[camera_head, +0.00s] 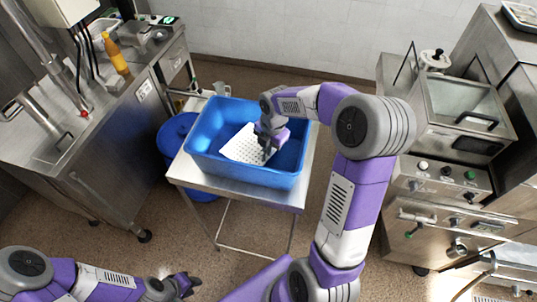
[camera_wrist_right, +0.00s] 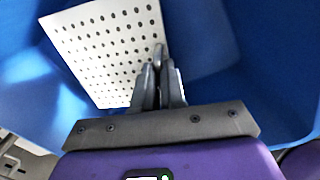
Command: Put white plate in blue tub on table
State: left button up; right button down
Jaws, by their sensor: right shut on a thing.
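The blue tub (camera_head: 214,118) stands on a small metal table (camera_head: 194,180). The white plate (camera_head: 242,146), perforated with rows of holes, is inside the tub, tilted. My right gripper (camera_head: 268,152) reaches down into the tub and is shut on the plate's right edge. In the right wrist view the plate (camera_wrist_right: 105,50) extends up and left from the fingers (camera_wrist_right: 160,72), with the tub's blue walls (camera_wrist_right: 245,50) around it. Whether the plate touches the tub floor cannot be told. My left gripper (camera_head: 186,285) is low at the bottom left, away from the table; its finger opening is too small to tell.
A blue round bin (camera_head: 172,135) stands on the floor left of the table. A steel counter with an orange bottle (camera_head: 116,55) is at left. A steel fryer-like machine (camera_head: 462,110) is at right. Floor in front of the table is clear.

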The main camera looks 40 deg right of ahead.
notch_tip(320, 180, down, 4)
jog(key=shift+f, duration=0.1)
jog(key=shift+f, duration=0.1)
jog(key=c, duration=1.2)
grip_release()
jog(key=shift+r, duration=0.2)
notch_tip(320, 180, up, 12)
jog(key=s, duration=0.1)
jog(key=shift+s+d+p, duration=0.15)
jog(key=shift+d+p, duration=0.05)
jog(key=shift+p, duration=0.2)
